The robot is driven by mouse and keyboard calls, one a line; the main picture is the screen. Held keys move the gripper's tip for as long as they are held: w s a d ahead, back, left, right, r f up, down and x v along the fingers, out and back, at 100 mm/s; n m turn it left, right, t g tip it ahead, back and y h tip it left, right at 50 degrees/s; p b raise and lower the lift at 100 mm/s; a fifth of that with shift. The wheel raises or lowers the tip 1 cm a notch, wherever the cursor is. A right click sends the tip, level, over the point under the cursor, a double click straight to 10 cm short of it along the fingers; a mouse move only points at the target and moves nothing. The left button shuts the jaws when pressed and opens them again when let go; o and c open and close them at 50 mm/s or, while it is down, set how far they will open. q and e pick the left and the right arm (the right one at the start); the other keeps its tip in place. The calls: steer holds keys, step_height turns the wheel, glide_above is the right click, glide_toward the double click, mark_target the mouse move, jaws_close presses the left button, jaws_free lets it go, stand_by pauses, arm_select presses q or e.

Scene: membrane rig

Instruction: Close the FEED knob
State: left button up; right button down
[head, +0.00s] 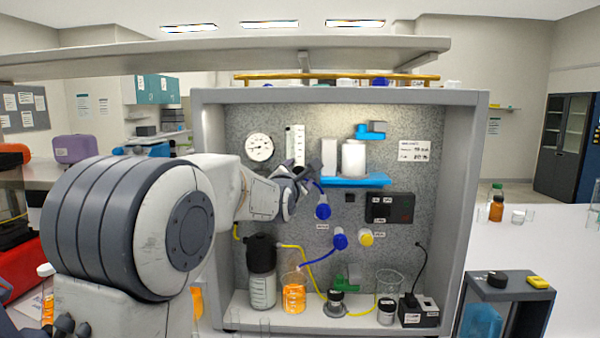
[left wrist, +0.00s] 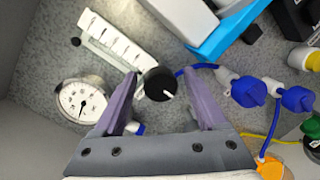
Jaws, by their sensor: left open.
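A round black knob (left wrist: 158,84) with a white pointer line shows in the left wrist view, below the end of the flowmeter scale (left wrist: 118,42). I cannot read a FEED label on it. My left gripper (left wrist: 160,74) is open, with one finger on each side of the knob; I cannot tell whether either touches it. In the head view my left gripper (head: 303,180) is at the panel beside the flowmeter (head: 295,145) and hides the knob. My right gripper is not in view.
A pressure gauge (head: 259,148) is left of the flowmeter. A blue shelf (head: 355,180) with white containers juts out at right. Blue valves (head: 323,210) and a yellow knob (head: 366,238) sit lower. An orange beaker (head: 293,295) and bottles stand below.

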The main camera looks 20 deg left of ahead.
arm_select(q)
jaws_close()
